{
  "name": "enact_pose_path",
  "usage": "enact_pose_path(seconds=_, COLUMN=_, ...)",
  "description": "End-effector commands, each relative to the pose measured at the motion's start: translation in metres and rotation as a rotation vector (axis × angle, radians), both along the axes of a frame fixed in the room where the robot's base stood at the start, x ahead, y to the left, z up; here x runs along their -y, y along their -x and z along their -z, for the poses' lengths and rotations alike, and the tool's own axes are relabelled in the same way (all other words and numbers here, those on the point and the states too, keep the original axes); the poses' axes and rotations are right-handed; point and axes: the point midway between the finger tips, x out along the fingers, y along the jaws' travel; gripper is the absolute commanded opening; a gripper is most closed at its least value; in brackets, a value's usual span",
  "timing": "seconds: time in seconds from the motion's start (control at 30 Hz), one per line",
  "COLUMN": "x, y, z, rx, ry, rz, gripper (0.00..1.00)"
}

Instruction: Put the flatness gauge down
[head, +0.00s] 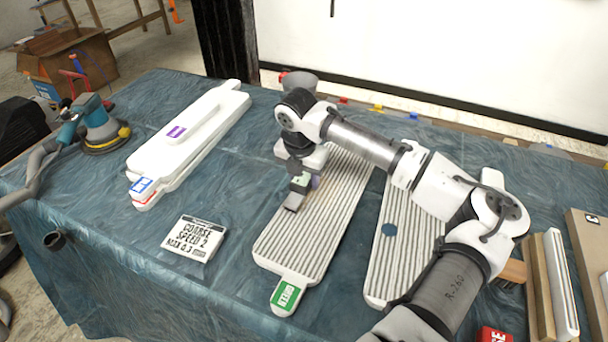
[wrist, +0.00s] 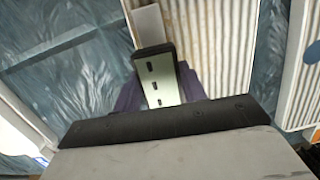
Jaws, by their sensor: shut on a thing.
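My gripper (head: 304,182) is shut on the flatness gauge (head: 294,203), a small bar with a pale face and dark edge. They are over the left edge of the middle ribbed panel (head: 315,225); I cannot tell whether the gauge touches it. In the wrist view the gauge (wrist: 158,80) shows a pale green face with dark slots, between purple finger pads (wrist: 190,85). A white piece (wrist: 148,25) shows beyond its dark end. The gripper's fingertips are mostly hidden by the arm and gauge in the head view.
A white panel (head: 185,150) lies left, and another ribbed panel (head: 405,240) lies right, partly behind my arm. A lettered card (head: 194,238) lies on the blue-covered table (head: 110,265). A sander (head: 100,130) stands far left. Cloth around the card is clear.

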Motion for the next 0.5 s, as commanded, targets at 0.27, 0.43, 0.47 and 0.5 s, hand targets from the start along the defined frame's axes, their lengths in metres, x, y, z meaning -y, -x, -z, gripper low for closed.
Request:
enact_pose_path(seconds=0.27, x=0.0001, y=-0.0001, z=0.0029, rx=0.0, ry=0.0, rz=0.0, gripper=0.43)
enact_pose_path(seconds=0.43, x=0.0002, y=-0.0002, z=0.0022, rx=0.0, ry=0.001, rz=0.0, gripper=0.63)
enact_pose_path(seconds=0.47, x=0.0002, y=-0.0002, z=0.0022, rx=0.0, ry=0.001, rz=0.0, gripper=0.63)
enact_pose_path(seconds=0.5, x=0.0002, y=-0.0002, z=0.0022, rx=0.0, ry=0.001, rz=0.0, gripper=0.63)
